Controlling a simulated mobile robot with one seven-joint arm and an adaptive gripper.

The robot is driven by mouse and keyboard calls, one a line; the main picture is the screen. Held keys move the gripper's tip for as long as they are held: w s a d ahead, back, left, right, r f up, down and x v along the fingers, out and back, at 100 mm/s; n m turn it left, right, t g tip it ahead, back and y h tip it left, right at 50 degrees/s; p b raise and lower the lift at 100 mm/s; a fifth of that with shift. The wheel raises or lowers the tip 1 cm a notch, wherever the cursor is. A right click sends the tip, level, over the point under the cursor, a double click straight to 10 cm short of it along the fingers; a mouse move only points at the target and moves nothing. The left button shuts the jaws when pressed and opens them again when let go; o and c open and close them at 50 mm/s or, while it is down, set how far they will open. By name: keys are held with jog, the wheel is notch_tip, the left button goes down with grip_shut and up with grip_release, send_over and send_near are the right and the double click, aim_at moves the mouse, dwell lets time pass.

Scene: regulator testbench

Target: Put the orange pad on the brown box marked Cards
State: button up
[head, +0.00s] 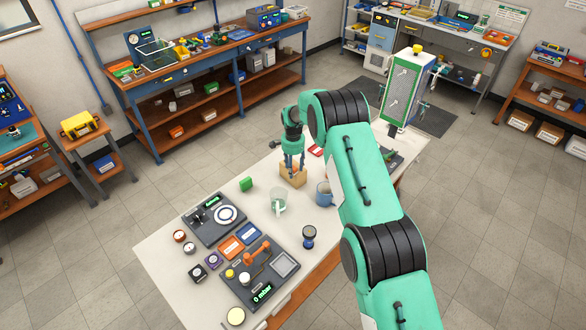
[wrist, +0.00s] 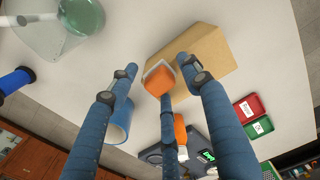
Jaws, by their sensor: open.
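The brown box (head: 291,180) stands on the white bench under my gripper (head: 293,164); its label cannot be read. In the wrist view the box (wrist: 205,58) is a tan block behind the fingers. An orange block with a pale rim, seemingly the orange pad (wrist: 160,77), is between my finger ends, overlapping the near edge of the box. It appears to be on the box top, but contact is hard to tell. My gripper (wrist: 165,82) is open, its blue fingers spread around the pad; a middle finger partly covers its lower side.
A flat orange piece (head: 231,247) and a blue one (head: 248,233) lie among the gauges and panels. Red and green cases (wrist: 252,112) lie to the right.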

jog(key=shift+r, duration=0.15)
notch_tip(320, 180, up, 12)
jog(key=b, duration=0.1)
jog(key=shift+b, duration=0.3)
dwell(0.3)
dwell(0.7)
